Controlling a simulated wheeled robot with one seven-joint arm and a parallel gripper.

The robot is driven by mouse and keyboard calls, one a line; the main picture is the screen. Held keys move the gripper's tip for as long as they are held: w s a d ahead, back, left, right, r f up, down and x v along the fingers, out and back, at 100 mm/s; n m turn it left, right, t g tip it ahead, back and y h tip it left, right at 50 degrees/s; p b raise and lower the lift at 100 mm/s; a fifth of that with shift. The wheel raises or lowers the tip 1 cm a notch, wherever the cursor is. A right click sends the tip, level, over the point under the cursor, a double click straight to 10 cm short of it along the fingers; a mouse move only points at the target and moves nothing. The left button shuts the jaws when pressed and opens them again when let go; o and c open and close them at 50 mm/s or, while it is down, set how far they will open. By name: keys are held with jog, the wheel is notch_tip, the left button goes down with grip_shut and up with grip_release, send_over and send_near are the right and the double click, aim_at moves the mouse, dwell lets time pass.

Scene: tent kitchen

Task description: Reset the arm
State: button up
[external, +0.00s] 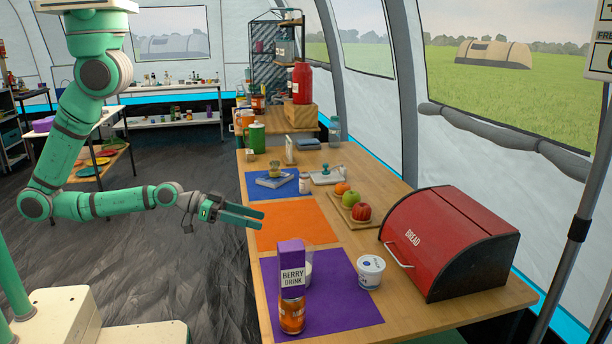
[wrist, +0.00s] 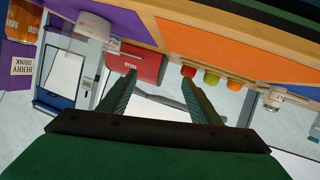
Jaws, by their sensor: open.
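My gripper (external: 256,219) is open and empty, at the end of my green arm. In the external view its fingers point right and reach over the near-left edge of the wooden table, by the orange mat (external: 292,222). In the wrist view the two fingers (wrist: 158,82) stand apart with nothing between them. The wrist picture is tilted, with the mats along its top and the red bread box (wrist: 134,64) beyond the fingers.
On the table (external: 420,303) stand a berry drink carton (external: 291,262) by a jar (external: 291,314), a white tub (external: 370,272), the bread box (external: 450,240) and fruit on a board (external: 349,218). A blue mat (external: 285,190) holds small items. The floor (external: 190,260) left of the table is clear.

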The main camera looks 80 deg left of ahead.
jog(key=s+a+r+y, duration=0.1)
jog(key=s+a+r, duration=0.1)
jog(key=s, duration=0.7)
jog(key=s+a+r+t+y, duration=0.1)
jog(key=s+a+r+y, duration=0.1)
jog(key=s+a, duration=0.3)
jog(key=s+r, duration=0.1)
jog(key=s, duration=0.3)
jog(key=shift+s+a+r+n, duration=0.25)
jog(key=shift+s+r+n, duration=0.05)
jog(key=shift+s, duration=0.05)
